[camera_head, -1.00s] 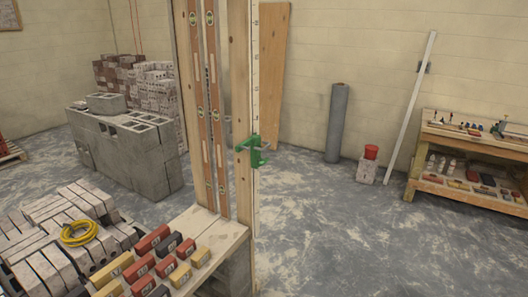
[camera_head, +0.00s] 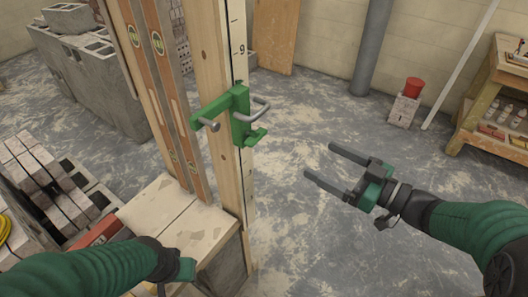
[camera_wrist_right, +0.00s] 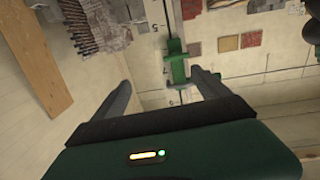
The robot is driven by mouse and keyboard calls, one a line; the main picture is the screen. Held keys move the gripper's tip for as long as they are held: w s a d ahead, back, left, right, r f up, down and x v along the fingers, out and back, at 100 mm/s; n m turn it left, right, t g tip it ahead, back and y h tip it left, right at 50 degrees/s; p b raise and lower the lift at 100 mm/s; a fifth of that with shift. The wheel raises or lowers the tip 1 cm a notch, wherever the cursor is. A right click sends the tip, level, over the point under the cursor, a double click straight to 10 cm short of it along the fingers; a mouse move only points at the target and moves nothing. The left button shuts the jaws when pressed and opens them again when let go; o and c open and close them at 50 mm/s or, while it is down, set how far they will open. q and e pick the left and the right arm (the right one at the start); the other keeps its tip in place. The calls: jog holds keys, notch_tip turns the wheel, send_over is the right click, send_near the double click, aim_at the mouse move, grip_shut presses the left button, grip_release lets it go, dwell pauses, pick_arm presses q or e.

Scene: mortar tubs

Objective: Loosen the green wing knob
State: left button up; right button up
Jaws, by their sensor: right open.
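A green clamp (camera_head: 238,112) is fixed to an upright wooden post (camera_head: 215,75) with a marked scale along its edge. The green wing knob (camera_head: 256,137) sticks out low on the clamp's right side, below a grey bent handle (camera_head: 262,110). My right gripper (camera_head: 320,161) is open and empty, right of the knob and clear of it. In the right wrist view the clamp (camera_wrist_right: 178,70) appears beyond the open fingers (camera_wrist_right: 162,78); I cannot tell its knob apart there. My left gripper (camera_head: 186,270) is low beside the bench top, its fingers not clearly visible.
Bricks (camera_head: 45,165) lie at left. A red tub (camera_head: 414,86) stands on a block at the back right. The floor right of the post is open.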

aim_at(261, 139)
jog(key=shift+n+g+y, duration=0.4)
jog(key=shift+g+y, duration=0.1)
jog(key=shift+y, duration=0.2)
jog(key=x, duration=0.5)
jog(key=s+a+x, duration=0.1)
jog(key=x, duration=0.5)
jog(key=s+b+x, duration=0.1)
jog(key=x, duration=0.4)
jog(key=shift+w+a+r, duration=0.1)
jog(key=shift+a+r, duration=0.2)
jog(key=shift+a, duration=0.15)
jog(key=shift+d, duration=0.1)
jog(key=c, duration=1.4)
